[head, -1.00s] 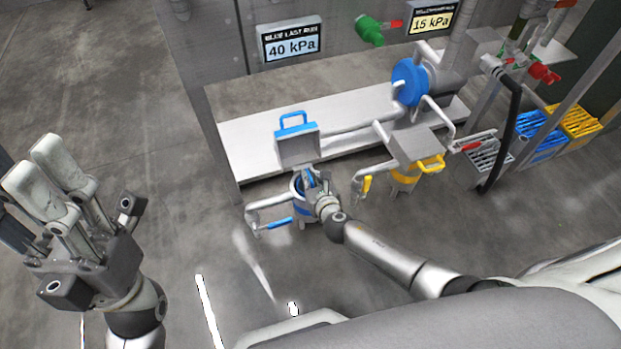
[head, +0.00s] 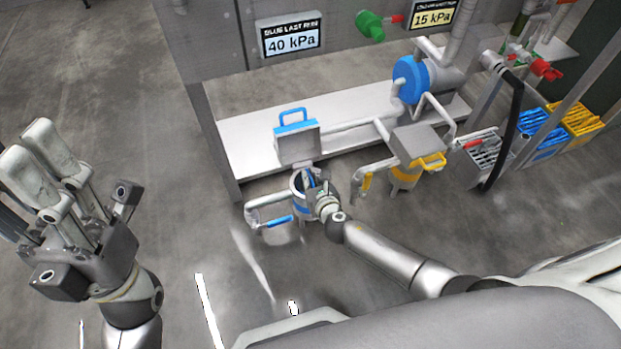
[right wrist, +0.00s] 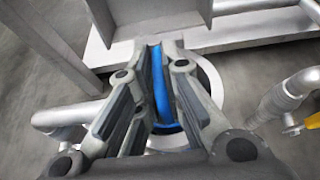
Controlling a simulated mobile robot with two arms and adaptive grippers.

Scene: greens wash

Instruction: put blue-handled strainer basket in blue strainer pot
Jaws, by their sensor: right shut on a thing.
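The blue strainer pot (head: 296,181) stands on the floor in front of the low bench, its square lid (head: 298,148) with a blue handle tilted open behind its mouth. My right gripper (head: 313,186) is over the pot's mouth. In the right wrist view, its fingers (right wrist: 155,72) are shut on the upright blue handle (right wrist: 160,95) of the strainer basket. The pot's pale rim (right wrist: 213,85) shows around and behind the fingers. The basket's body is hidden by the gripper, so its depth in the pot cannot be told. My left gripper (head: 28,152) is open and empty at the far left.
A blue-handled valve pipe (head: 268,222) sits left of the pot. A yellow strainer (head: 405,178) with a grey lid (head: 416,145) stands to the right. Blue (head: 540,135) and yellow (head: 577,121) crates and a grey basket (head: 488,153) lie further right. The floor at left is clear.

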